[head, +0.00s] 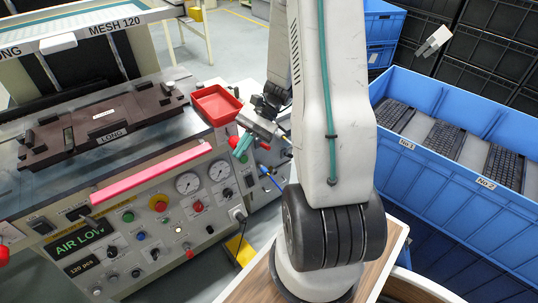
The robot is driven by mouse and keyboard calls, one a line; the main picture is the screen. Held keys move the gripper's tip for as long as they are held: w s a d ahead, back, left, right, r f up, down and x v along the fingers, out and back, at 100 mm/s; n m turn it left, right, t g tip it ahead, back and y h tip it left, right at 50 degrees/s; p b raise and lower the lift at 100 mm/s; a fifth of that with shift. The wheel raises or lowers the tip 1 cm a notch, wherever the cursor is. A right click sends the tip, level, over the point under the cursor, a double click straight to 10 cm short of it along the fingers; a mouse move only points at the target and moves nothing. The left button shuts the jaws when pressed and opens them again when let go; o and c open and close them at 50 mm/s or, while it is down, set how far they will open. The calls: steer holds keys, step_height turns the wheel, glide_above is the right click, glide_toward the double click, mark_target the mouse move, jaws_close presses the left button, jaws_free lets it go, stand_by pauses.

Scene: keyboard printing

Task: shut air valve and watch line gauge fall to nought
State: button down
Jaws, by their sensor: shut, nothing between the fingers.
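Two round white gauges, a left one (188,183) and a right one (220,170), sit on the front panel of the printing machine. Their needles are too small to read. A green display (80,238) on the panel reads "AIR LOW", its last letter unclear. Beside the fingers are a red part (233,142) and a blue-handled part (266,171). I cannot tell which part is the air valve, or whether the fingers touch the red part.
A red tray (215,104) stands at the machine's right corner, close to my gripper. A pink bar (150,174) runs along the front edge. A blue crate (455,120) with several keyboards stands on the right. My arm hides the middle of the view.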

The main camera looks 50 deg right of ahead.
mark_target(264, 146)
steer(key=w+d+f+m+t+h, duration=0.1)
steer(key=d+f+m+t+h, duration=0.45)
steer(key=f, duration=0.65)
steer(key=d+f+m+t+h, duration=0.2)
steer(key=d+f+m+t, duration=0.5)
steer(key=d+f+m, duration=0.3)
steer(key=w+d+f+m+t+h, duration=0.1)
steer(key=d+f+m+t+h, duration=0.4)
steer(key=f, duration=0.8)
steer(key=d+m+h, duration=0.2)
steer(key=d+h, duration=0.1)
steer(key=d, duration=0.3)
steer(key=w+r, duration=0.3)
steer(key=w, duration=0.7)
steer(key=shift+w+d+r, duration=0.2)
steer(key=shift+d+r, duration=0.1)
steer(key=shift+d, duration=0.15)
steer(key=shift+t, duration=0.25)
